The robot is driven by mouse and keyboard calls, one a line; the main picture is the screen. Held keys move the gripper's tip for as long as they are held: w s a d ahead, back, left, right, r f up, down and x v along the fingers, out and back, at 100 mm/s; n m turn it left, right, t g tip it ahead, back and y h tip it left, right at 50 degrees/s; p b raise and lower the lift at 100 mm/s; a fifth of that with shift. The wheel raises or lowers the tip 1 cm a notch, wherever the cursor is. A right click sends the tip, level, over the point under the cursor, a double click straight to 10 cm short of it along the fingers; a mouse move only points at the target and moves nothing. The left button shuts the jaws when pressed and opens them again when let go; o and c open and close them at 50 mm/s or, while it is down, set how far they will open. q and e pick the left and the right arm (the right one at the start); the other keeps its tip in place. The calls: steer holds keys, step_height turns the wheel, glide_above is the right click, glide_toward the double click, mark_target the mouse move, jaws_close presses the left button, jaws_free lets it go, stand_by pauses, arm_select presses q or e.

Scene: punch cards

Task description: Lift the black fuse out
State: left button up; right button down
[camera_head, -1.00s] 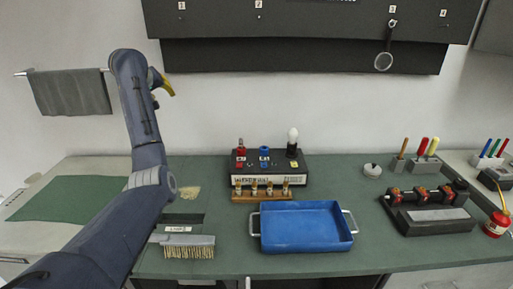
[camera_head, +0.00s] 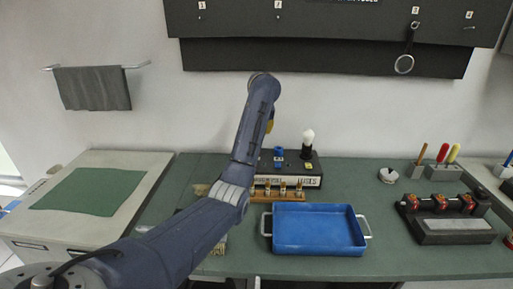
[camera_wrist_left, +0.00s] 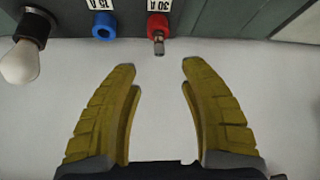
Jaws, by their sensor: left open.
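The black box (camera_head: 311,168) stands at the back of the bench. It carries a white bulb (camera_head: 308,137), also in the left wrist view (camera_wrist_left: 20,64), a blue holder (camera_wrist_left: 104,26) and a red holder (camera_wrist_left: 158,24) marked 30 A. A small dark piece with a metal end (camera_wrist_left: 158,46) sticks out of the red holder; I cannot tell whether it is the black fuse. My left gripper (camera_wrist_left: 157,67) is open and empty, its yellow fingertips either side of that piece's line but apart from it. In the head view, my arm hides the box's left part.
A wooden block (camera_head: 290,198) with upright brass pieces stands before the box. A blue tray (camera_head: 318,246) is in front. A black rack (camera_head: 455,228) and a holder of coloured handles (camera_head: 443,171) stand at right. A green mat (camera_head: 90,190) lies at left.

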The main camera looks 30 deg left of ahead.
arm_select(q)
steer(key=shift+x, duration=5.85)
steer(key=shift+d, duration=0.15)
jaws_close()
